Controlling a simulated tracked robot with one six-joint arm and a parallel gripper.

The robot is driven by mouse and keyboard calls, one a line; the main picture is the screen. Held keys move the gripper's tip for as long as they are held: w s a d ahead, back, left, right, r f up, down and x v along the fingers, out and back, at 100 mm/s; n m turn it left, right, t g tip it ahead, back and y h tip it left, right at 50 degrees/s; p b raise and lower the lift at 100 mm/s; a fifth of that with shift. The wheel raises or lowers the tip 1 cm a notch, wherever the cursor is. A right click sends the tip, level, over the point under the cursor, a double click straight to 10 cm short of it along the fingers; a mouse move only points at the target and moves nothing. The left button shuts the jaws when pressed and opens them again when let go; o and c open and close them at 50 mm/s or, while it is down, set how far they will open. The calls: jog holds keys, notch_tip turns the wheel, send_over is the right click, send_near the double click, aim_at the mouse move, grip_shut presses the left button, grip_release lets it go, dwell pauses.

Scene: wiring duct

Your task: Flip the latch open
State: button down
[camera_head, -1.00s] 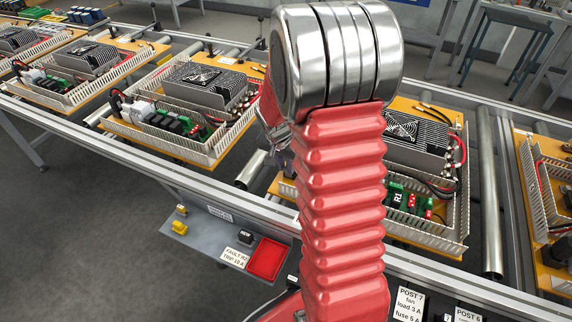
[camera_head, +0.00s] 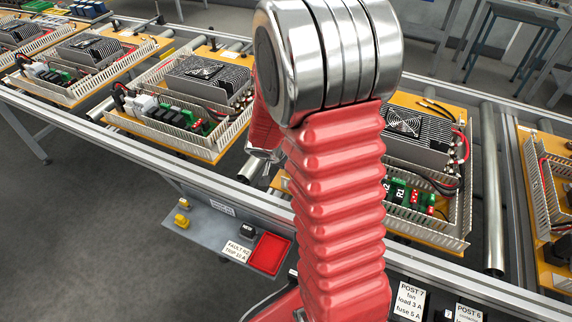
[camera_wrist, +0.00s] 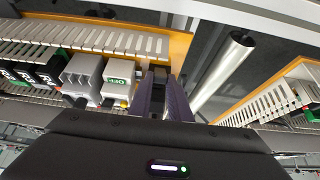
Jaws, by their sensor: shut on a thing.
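My gripper (camera_wrist: 165,88) shows in the wrist view as two purple fingers close together at the end of a dark housing. They are shut on a small dark block (camera_wrist: 158,74) at the board's edge, just right of a pale grey box with a green label (camera_wrist: 117,78). I cannot tell whether this block is the latch, as the fingers hide part of it. In the head view my arm hides most of the gripper; only part of the wrist shows left of the arm, in front of the conveyor.
Yellow boards with slotted white ducts (camera_head: 228,135) sit along a roller conveyor. A bare roller (camera_wrist: 224,75) lies right of the gripper, with another board (camera_wrist: 285,90) beyond it. Below the conveyor, a grey shelf carries a red tray (camera_head: 268,254) and small labels.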

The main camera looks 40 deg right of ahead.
jog(key=shift+s+a+f+t+h, duration=0.5)
jog(key=shift+s+f+t+h, duration=0.1)
jog(key=shift+h, duration=0.5)
dwell(0.3)
jog(key=c, duration=1.6)
grip_release()
jog(key=shift+r, duration=0.1)
jog(key=shift+c, duration=0.2)
jog(key=shift+w, duration=0.1)
jog(key=shift+a+r, duration=0.1)
jog(key=shift+a+r, duration=0.5)
jog(key=shift+r, duration=0.15)
jog(key=v, duration=1.2)
jog(key=shift+s, duration=0.25)
jog(key=shift+d+f, duration=0.1)
